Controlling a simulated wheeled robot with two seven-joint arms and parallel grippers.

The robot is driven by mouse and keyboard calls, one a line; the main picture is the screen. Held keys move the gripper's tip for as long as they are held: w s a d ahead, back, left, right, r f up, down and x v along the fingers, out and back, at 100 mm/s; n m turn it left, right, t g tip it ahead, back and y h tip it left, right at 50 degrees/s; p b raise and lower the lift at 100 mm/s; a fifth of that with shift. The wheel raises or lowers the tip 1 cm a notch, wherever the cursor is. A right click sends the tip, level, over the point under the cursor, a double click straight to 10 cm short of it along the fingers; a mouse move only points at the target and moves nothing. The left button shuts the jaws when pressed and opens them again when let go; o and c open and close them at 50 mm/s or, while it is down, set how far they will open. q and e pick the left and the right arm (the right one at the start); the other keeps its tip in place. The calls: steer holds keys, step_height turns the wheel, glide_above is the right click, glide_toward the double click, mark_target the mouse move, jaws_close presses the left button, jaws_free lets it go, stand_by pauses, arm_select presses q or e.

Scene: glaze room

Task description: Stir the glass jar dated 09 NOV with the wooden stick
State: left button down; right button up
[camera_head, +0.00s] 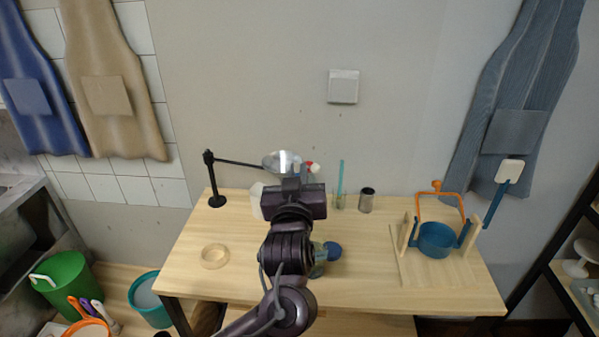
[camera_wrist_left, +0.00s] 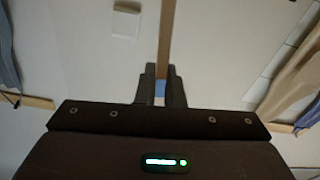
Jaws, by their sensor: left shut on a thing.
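My left gripper (camera_wrist_left: 160,88) is shut on a thin brown wooden stick (camera_wrist_left: 165,45), which rises from between its fingers in the left wrist view. In the head view my left arm reaches over the middle of the table, and the stick is hidden there. A glass jar (camera_head: 319,270) stands partly behind my left arm, with a round blue thing (camera_head: 333,250) at its right. No date can be read on any jar, so I cannot tell which is dated 09 NOV. My right gripper is not in view.
The wooden table (camera_head: 370,280) holds a wooden ring (camera_head: 214,256), a black lamp stand (camera_head: 215,190), a dark-topped can (camera_head: 366,203), a clear container with a teal rod (camera_head: 340,180), and a blue pot (camera_head: 437,240) in a wooden stand.

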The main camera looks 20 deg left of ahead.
arm_select(q)
steer(key=shift+w+d+f+b, duration=0.15)
steer(key=shift+f+b, duration=0.9)
steer(key=shift+f, duration=0.8)
steer(key=shift+w+d+f+b, duration=0.15)
steer(key=shift+f+b, duration=0.6)
steer(key=shift+f, duration=0.4)
steer(key=shift+w+d+f+b, duration=0.1)
steer(key=shift+f+b, duration=0.6)
steer(key=shift+f, duration=0.4)
steer(key=shift+w+d+f+b, duration=0.15)
steer(key=shift+f+b, duration=0.6)
steer(key=shift+f, duration=0.4)
